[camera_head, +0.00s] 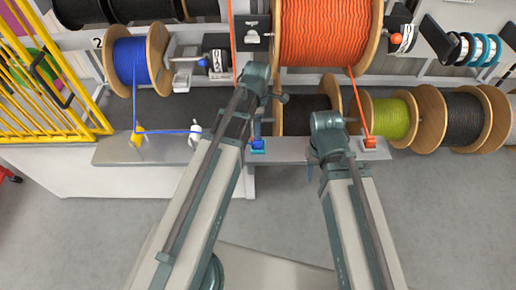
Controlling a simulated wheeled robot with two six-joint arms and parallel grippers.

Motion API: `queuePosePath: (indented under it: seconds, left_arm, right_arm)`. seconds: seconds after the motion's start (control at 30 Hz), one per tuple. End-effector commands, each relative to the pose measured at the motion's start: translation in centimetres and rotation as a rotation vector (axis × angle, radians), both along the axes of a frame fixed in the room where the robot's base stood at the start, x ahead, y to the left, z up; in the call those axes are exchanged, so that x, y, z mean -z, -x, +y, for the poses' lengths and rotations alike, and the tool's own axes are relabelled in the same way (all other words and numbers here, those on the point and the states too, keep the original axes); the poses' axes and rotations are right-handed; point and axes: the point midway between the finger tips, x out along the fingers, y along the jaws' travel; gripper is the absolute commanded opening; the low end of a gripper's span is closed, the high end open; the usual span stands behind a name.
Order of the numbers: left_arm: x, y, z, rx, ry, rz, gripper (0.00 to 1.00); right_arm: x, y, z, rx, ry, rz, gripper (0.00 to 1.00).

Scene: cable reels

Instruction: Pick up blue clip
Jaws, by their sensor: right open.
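A small blue clip (258,145) sits at the front edge of the grey shelf (290,152), between my two arms. My left arm rises beside it on the left, and its elbow is above the clip; its gripper is mostly hidden behind the arm links. My right gripper (322,164) is open, just right of the clip and apart from it, partly covered by my own arm. A blue cable runs from the blue reel (130,62) to a yellow clip (138,138) and on to a white clip (195,131) at the left of the shelf.
An orange clip (370,142) sits on the shelf right of my right arm, with orange cable from the large orange reel (325,32). A yellow-green reel (390,118) and a black reel (465,120) stand right. A yellow rack (40,95) stands left. The front floor is clear.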

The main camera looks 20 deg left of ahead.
Motion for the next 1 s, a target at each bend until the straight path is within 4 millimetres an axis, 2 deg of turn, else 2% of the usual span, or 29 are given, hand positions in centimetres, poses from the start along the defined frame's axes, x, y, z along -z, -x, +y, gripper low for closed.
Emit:
queuePosePath:
  seconds: [0.03, 0.2, 0.63, 1.0]
  left_arm:
    - [1.5, 0.0, 0.0, 0.0, 0.0, 0.0, 0.75]
    - [3.7, 0.0, 0.0, 0.001, 0.0, 0.0, 0.75]
    - [4.9, -0.2, 0.0, 0.001, 0.0, 0.0, 0.75]
    - [9.1, -0.8, 0.0, 0.001, 0.0, 0.0, 0.75]
  right_arm:
    - [1.5, 0.0, 0.0, 0.0, 0.0, 0.0, 0.5]
    - [3.7, 0.0, 0.0, 0.0, 0.0, 0.0, 0.5]
    - [4.9, 0.0, 0.0, 0.0, 0.0, 0.0, 0.5]
    - [9.1, 0.0, 0.0, 0.0, 0.0, 0.0, 0.5]
